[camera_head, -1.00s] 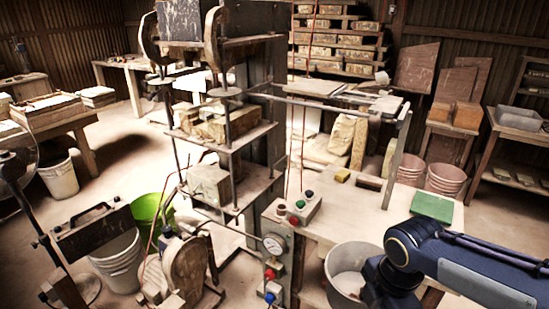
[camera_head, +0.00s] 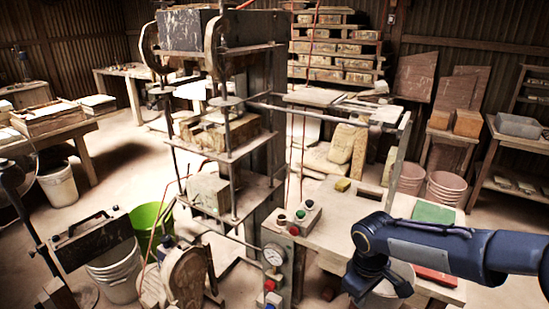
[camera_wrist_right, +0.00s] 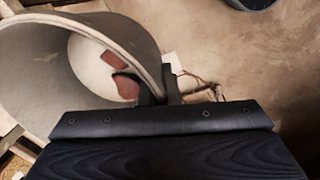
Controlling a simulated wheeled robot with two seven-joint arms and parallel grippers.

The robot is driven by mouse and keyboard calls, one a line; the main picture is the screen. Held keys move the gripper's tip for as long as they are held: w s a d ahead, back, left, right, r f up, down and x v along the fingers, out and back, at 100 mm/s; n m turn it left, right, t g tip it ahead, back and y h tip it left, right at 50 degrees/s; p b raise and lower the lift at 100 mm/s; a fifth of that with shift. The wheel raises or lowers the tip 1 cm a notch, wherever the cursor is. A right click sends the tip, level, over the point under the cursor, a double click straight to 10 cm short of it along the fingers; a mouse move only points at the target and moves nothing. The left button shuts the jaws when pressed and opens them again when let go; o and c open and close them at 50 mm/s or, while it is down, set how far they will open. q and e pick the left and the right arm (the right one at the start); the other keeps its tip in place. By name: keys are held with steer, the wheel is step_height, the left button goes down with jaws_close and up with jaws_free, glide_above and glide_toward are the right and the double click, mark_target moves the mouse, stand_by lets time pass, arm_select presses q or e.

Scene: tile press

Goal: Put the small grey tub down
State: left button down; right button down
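The small grey tub (camera_head: 402,277) is mostly hidden behind my right arm in the head view, near the front of the press bench. In the right wrist view the tub (camera_wrist_right: 50,65) fills the upper left, with its open mouth showing. My right gripper (camera_wrist_right: 158,88) has its dark fingers on either side of the tub's rim and appears shut on it. Reddish-brown pieces (camera_wrist_right: 115,62) show within the tub's mouth. I cannot tell whether the tub's base touches anything.
The bench (camera_head: 335,209) carries a button box (camera_head: 298,217), a yellow sponge (camera_head: 342,185) and a green mat (camera_head: 433,213). A red item (camera_head: 436,277) lies by the arm. The press frame (camera_head: 232,150) stands left. Pink buckets (camera_head: 445,187) are behind.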

steer(key=w+f+m, duration=0.1)
steer(key=m, duration=0.1)
steer(key=w+f+m, duration=0.1)
steer(key=f+m, duration=0.1)
steer(key=w+f+m, duration=0.2)
steer(key=m, duration=0.1)
steer(key=shift+w+f, duration=0.1)
steer(key=s+f, duration=0.4)
steer(key=f, duration=0.1)
